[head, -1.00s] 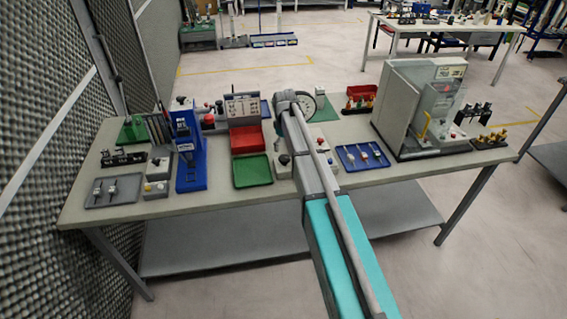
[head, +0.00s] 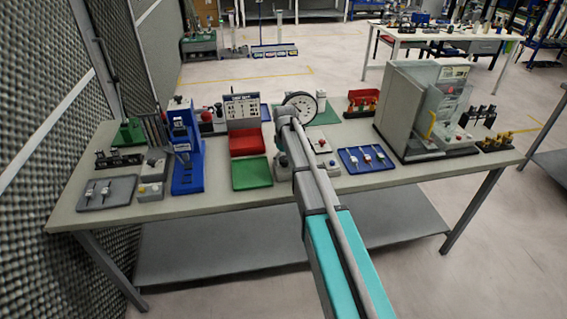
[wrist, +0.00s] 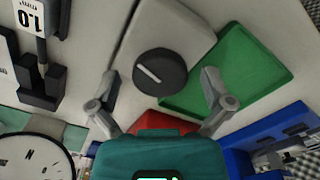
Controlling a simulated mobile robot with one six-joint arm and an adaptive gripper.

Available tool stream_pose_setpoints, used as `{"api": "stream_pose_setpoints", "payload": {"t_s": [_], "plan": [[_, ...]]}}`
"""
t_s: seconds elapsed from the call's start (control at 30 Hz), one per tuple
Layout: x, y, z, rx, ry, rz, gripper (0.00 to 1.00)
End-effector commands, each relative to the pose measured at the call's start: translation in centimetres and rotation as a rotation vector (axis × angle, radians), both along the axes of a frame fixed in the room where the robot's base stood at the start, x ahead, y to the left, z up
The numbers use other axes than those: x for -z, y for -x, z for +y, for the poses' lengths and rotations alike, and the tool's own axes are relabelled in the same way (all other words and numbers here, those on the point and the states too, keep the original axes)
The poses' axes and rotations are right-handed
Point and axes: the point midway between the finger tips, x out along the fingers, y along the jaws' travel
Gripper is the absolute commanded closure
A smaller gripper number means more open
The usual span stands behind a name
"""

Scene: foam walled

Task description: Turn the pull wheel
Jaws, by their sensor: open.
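A dark round knob with a pale bar across its face (wrist: 160,75) sits on a light grey box (wrist: 180,25); I take it for the pull wheel. My gripper (wrist: 160,98) is open and empty. Its two fingers stand apart, one on each side of the knob in the picture, with the knob just ahead of them. I cannot tell the remaining gap, and I see no contact. In the head view the grey box and knob (head: 281,159) are partly hidden beside my arm, and my fingers are hidden by the arm.
A green tray (wrist: 285,75) lies right of the box in the wrist view, with a red bin (wrist: 145,128) below. A white round dial (wrist: 35,152) is at lower left and a blue fixture (wrist: 275,130) at lower right. In the head view, a grey enclosure (head: 400,105) stands on the right.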

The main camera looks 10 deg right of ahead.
Motion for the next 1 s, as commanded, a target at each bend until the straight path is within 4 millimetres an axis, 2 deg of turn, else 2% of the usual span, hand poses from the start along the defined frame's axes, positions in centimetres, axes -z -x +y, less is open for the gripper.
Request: {"api": "stream_pose_setpoints", "payload": {"t_s": [0.37, 0.8, 1.0], "plan": [[0.12, 0.00, -0.06, 0.001, 0.000, 0.000, 0.00], [0.12, 0.01, -0.11, 0.001, 0.000, 0.000, 0.81], [0.13, 0.02, -0.12, 0.032, 0.000, 0.000, 0.81]]}}
